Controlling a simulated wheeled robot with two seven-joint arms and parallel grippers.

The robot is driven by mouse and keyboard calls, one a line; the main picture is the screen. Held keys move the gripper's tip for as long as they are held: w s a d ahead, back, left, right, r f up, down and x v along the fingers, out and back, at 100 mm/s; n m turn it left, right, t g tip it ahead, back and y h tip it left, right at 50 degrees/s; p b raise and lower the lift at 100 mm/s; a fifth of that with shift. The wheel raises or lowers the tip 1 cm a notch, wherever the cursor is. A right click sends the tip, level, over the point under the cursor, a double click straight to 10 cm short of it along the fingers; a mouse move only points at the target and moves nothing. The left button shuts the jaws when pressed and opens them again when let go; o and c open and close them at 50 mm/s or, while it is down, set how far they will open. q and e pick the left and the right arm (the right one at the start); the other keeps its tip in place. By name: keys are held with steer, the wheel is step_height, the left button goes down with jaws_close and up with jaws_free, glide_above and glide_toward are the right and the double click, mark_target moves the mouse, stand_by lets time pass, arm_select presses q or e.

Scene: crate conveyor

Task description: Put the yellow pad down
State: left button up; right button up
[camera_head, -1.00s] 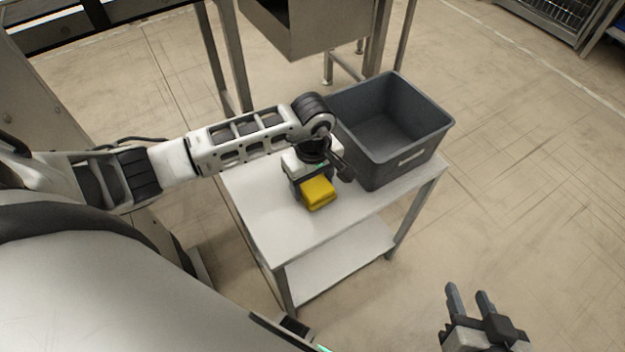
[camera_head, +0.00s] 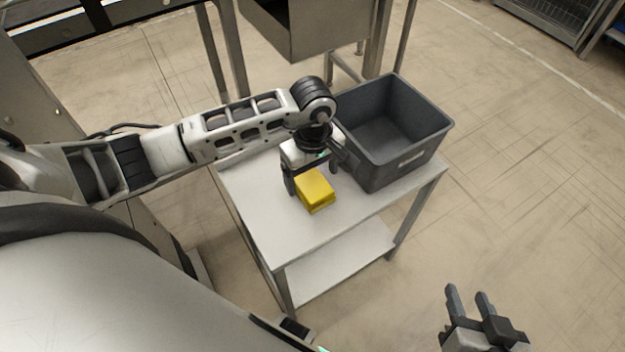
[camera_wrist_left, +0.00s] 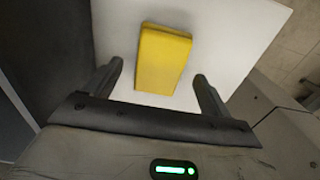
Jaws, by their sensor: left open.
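The yellow pad (camera_head: 315,190) lies on the white top of a small table (camera_head: 283,232), to the left of a grey crate. It also shows in the left wrist view (camera_wrist_left: 162,59), lying flat and a little tilted in the picture. My left gripper (camera_head: 312,184) is just behind the pad in the head view. In the left wrist view its two fingers (camera_wrist_left: 155,82) are spread apart, with clear gaps to the pad, and hold nothing. My right gripper (camera_head: 468,296) is at the lower right over the floor, its two fingers apart and empty.
The empty grey crate (camera_head: 444,137) stands on the right back part of the table, close to my left gripper. A metal chute (camera_head: 291,28) is behind the table. The front part of the tabletop is clear.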

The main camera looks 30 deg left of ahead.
mark_target(313, 183)
arm_select(q)
step_height(313, 183, up, 8)
steer(key=s+d+r+n+g+h, duration=0.1)
steer(key=s+d+r+n+h, duration=0.15)
steer(key=d+h, duration=0.35)
steer(key=s+d+r+n+h, duration=0.1)
steer(key=s+d+n+h, duration=0.2)
steer(key=d, duration=0.5)
steer(key=s+d+r+n+g+h, duration=0.1)
steer(key=s+d+r+h, duration=0.1)
steer(key=s+d+h, duration=0.4)
steer(key=w+d+r+n+t+h, duration=0.25)
steer(key=r+n+t+h, duration=0.45)
steer(key=n, duration=0.5)
steer(key=w+a+f+n+t+y, duration=0.25)
steer(key=a+n+t+y, duration=0.35)
steer(key=n, duration=0.7)
steer(key=w+a+f+n+t+y, duration=0.25)
steer(key=a+n+t+y, duration=0.35)
steer(key=n, duration=0.8)
steer(key=s+a+f+n+g+y, duration=0.3)
steer(key=s+f+n+g+y, duration=0.2)
steer(key=f+n, duration=0.7)
steer(key=s+f+y, duration=0.1)
steer(key=s, duration=0.1)
steer(key=shift+s+a+n+g, duration=0.2)
steer(key=shift+s+n+g, duration=0.15)
steer(key=shift+s+g, duration=0.05)
